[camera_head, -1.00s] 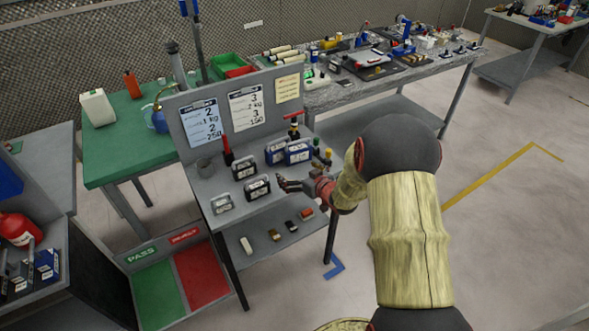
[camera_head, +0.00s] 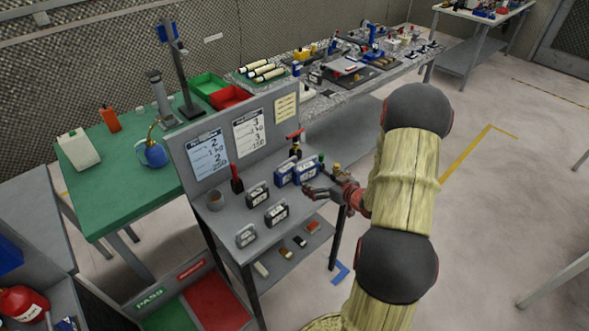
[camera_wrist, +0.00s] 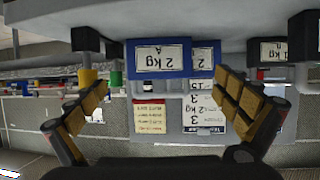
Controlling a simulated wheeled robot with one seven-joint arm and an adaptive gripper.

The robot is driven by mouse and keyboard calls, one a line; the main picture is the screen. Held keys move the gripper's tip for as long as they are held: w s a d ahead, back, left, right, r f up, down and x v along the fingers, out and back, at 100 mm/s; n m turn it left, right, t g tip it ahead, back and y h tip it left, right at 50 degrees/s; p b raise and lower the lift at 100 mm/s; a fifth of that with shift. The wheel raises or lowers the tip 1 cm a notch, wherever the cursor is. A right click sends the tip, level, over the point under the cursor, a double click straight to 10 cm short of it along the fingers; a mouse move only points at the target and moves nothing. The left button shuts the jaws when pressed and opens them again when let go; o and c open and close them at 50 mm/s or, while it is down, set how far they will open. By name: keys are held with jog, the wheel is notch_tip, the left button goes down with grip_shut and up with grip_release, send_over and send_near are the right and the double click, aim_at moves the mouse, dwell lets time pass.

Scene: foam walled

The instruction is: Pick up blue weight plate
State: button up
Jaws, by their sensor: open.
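Two blue weight plates stand upright side by side on the grey bench top, a front right one (camera_head: 305,171) and a left one (camera_head: 284,174). In the wrist view a blue plate (camera_wrist: 158,58) labelled "2 kg A" is near the middle, with another blue plate (camera_wrist: 203,57) partly hidden behind it at right. My gripper (camera_head: 313,191) is just in front of the right plate. In the wrist view my gripper (camera_wrist: 160,108) is open and empty, its fingers spread wide on either side. The plate is ahead of the fingers, and no contact shows.
Several black and grey weights (camera_head: 277,213) stand left of and in front of the blue plates. Small coloured pieces (camera_head: 337,169) stand close at the right. A red-handled tool (camera_head: 296,143) is behind. The back panel (camera_head: 185,150) carries paper sheets; small items lie on the lower shelf.

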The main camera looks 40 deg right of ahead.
aim_at(309, 172)
jog(key=shift+w+f, duration=0.25)
jog(key=shift+w, duration=0.15)
jog(key=b+x, duration=0.2)
jog(key=x, duration=0.5)
jog(key=shift+b, duration=0.3)
jog(key=shift+c, duration=1.2)
jog(key=shift+s, duration=0.1)
jog(key=c, duration=1.8)
jog(key=shift+d+r, duration=0.15)
jog(key=shift+r, duration=0.15)
jog(key=shift+r, duration=0.1)
